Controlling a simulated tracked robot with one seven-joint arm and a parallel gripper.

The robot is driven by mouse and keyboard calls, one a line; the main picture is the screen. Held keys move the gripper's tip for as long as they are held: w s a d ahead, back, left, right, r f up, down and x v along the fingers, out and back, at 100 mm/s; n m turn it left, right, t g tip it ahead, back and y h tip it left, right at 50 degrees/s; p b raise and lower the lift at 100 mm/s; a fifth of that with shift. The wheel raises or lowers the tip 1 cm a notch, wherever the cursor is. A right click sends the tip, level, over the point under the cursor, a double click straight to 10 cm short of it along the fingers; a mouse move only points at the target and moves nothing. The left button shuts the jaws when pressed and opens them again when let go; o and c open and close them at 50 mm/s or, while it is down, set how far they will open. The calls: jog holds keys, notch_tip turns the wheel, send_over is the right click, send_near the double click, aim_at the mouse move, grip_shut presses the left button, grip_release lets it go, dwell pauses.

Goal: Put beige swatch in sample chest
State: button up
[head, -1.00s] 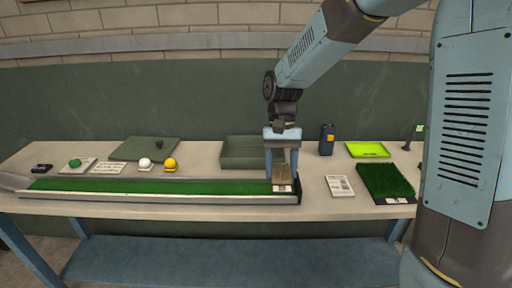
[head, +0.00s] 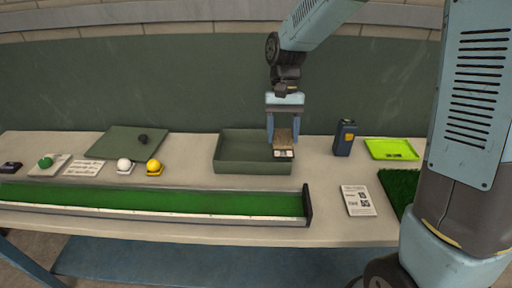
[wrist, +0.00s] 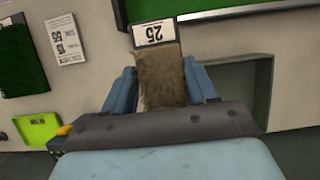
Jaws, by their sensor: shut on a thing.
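My gripper (head: 284,136) is shut on the beige swatch (head: 283,139), a brownish strip with a white number label at its end. In the head view it hangs at the right end of the sample chest (head: 245,168), a dark green open box. The swatch's label overlaps the chest's right side there. In the wrist view, the swatch (wrist: 160,80) sits between the fingers (wrist: 160,90), its label reading 25. The chest (wrist: 263,90) shows to the right of the fingers, partly hidden by the gripper. The swatch appears to be outside its opening, above table height.
The long green track (head: 150,202) lies in front of the chest. A dark blue device (head: 345,138), lime tray (head: 391,149) and printed card (head: 357,200) are right.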

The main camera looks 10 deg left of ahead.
jog(key=w+a+f, duration=0.4)
jog(key=w+a, duration=0.2)
jog(key=w, duration=0.1)
send_over(254, 155)
jog(key=f, duration=0.3)
jog(key=w+f, duration=0.1)
jog(key=f, duration=0.1)
jog(key=shift+d, duration=0.1)
jog(key=shift+w+a+f, duration=0.2)
jog(key=shift+a+f, duration=0.05)
jog(key=shift+f, duration=1.7)
jog(key=shift+f, duration=0.25)
